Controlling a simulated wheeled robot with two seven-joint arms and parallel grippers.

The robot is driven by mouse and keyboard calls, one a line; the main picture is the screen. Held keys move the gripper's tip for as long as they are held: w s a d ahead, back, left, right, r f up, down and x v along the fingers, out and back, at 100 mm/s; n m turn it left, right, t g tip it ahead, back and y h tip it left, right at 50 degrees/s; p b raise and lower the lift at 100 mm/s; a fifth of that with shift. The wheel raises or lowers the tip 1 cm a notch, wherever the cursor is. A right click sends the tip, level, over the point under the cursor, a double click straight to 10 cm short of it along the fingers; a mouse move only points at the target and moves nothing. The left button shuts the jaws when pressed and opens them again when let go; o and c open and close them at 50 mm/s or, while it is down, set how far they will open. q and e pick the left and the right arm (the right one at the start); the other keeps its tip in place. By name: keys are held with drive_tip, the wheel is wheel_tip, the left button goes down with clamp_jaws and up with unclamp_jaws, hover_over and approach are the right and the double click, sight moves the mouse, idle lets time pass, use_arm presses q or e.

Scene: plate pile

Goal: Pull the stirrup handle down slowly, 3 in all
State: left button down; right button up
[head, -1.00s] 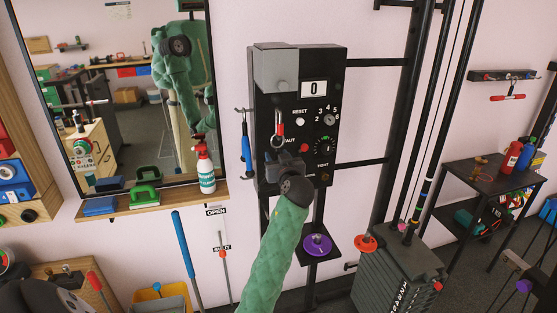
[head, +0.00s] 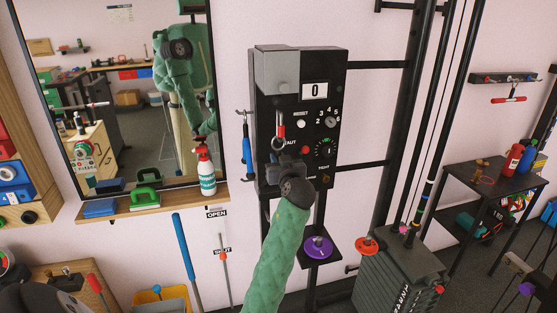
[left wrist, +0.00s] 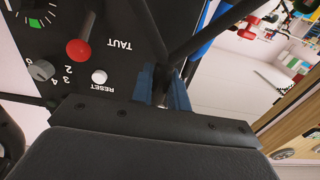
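The black wall panel (head: 262,165) stands in the middle of the head view, its counter (head: 315,90) reading 0. A red piece (head: 281,131) with a metal ring hangs in front of it. My left gripper (head: 281,153) is just below that ring, in front of the panel's lower half. In the left wrist view dark bars of the stirrup handle (left wrist: 150,35) converge at my left gripper (left wrist: 163,88). Its blue fingers stand close together with a dark part between them; the handle's grip is hidden. My right gripper is not in view.
A mirror (head: 120,150) on the left reflects my arm. Its shelf holds a spray bottle (head: 206,172). A purple disc (head: 318,247) sits below the panel. A weight stack (head: 395,285) and a dark table (head: 490,178) stand to the right.

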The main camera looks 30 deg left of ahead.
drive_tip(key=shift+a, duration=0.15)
use_arm(q)
drive_tip(key=shift+f+b, duration=1.05)
drive_tip(key=shift+f, duration=0.15)
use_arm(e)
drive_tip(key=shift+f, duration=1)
use_arm(q)
drive_tip(key=shift+f, duration=0.15)
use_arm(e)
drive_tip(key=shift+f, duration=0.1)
